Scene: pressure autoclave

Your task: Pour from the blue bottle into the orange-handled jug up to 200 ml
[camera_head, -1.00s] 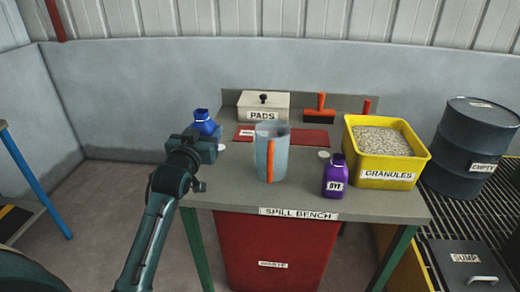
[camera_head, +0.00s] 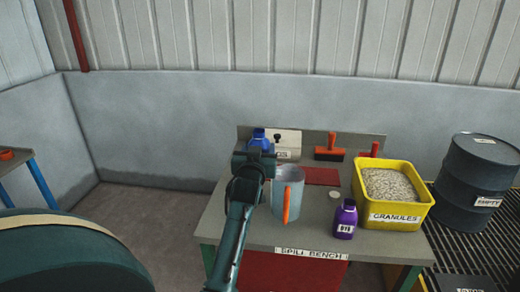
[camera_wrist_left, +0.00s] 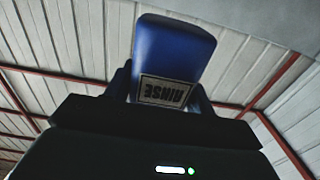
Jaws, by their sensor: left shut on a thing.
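My left gripper (camera_head: 256,154) is shut on the blue bottle (camera_head: 259,139), whose top shows above the jaws. In the left wrist view the bottle (camera_wrist_left: 173,55) sits between the jaws, with a RINSE label that reads upside down. The jug (camera_head: 286,178) is clear grey-blue with an orange handle (camera_head: 287,205) facing me. It stands upright on the bench, just right of and below the gripper in the picture. I cannot make out the jug's scale or any liquid level. My right gripper is not in view.
On the spill bench (camera_head: 385,244) a purple bottle (camera_head: 345,220) stands right of the jug, beside a yellow granules tub (camera_head: 410,215). A small white disc (camera_head: 335,195), a red mat (camera_head: 321,176), a pads box (camera_head: 288,141) and an orange-handled brush (camera_head: 328,148) lie further back.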

